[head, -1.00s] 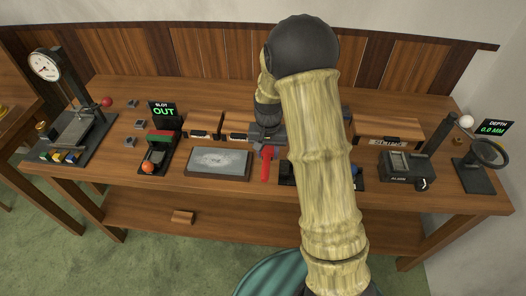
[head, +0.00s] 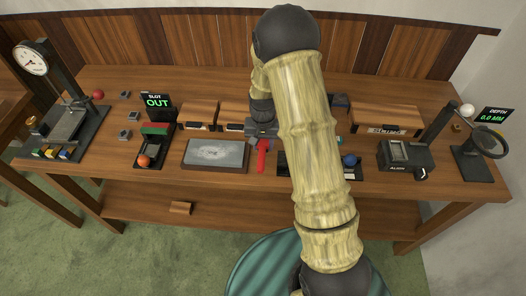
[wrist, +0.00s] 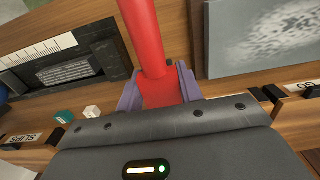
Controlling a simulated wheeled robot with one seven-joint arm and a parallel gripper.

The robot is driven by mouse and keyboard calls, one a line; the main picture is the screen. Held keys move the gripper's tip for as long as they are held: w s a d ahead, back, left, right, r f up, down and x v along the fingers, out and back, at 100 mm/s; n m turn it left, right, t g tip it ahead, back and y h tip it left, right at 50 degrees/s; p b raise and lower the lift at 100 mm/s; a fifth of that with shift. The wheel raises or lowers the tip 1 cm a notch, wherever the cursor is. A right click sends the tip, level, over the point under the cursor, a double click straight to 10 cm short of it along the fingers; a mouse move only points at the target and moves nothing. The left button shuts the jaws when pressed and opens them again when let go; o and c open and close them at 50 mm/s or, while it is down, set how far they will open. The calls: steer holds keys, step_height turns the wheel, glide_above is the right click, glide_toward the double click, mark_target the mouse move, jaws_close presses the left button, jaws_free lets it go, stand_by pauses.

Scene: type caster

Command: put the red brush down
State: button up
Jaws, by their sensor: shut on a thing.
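The red brush (head: 262,160) shows in the head view just right of the grey stone slab, its red handle pointing toward the table's front edge. My gripper (head: 262,138) is shut on it. In the wrist view the red brush (wrist: 146,38) runs up out of the frame, and the purple fingers of my gripper (wrist: 160,90) stand on both sides of its wider part. I cannot tell whether the brush touches the tabletop. Its far end is hidden.
The slab (head: 215,153) lies close on the left. A dark tray (head: 288,164) lies close on the right, partly behind my arm. Wooden boxes (head: 200,112) stand behind. A narrow strip of bare wood (wrist: 176,22) separates slab and tray.

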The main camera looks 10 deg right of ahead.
steer(key=shift+f, duration=0.55)
steer(key=shift+f+p, duration=0.45)
steer(key=shift+f, duration=1.6)
steer(key=shift+f, duration=0.2)
steer(key=o, duration=1)
steer(key=shift+c, duration=0.2)
